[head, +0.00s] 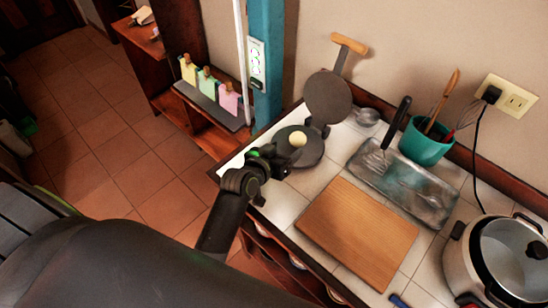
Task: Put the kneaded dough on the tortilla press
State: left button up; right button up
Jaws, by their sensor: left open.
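The tortilla press (310,155) stands open at the back left of the counter, with its round upper plate (328,97) and wooden handle raised. The pale ball of dough (297,139) rests on the press's dark lower plate. My left gripper (268,158) is open, just to the left of and in front of the dough, over the near edge of the lower plate. No dough shows between its fingers. The fingers are dark and small in view, so whether they touch the plate cannot be told. My right gripper is not in view.
A bare wooden board (358,232) lies on the tiled counter. A steel pot (505,262) stands at right.

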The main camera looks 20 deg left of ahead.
pick_arm(q)
jog(key=v, duration=0.4)
jog(key=shift+s+r+b, duration=0.15)
jog(key=shift+s+b, duration=0.15)
jog(key=shift+s, duration=0.15)
jog(key=shift+a, duration=0.1)
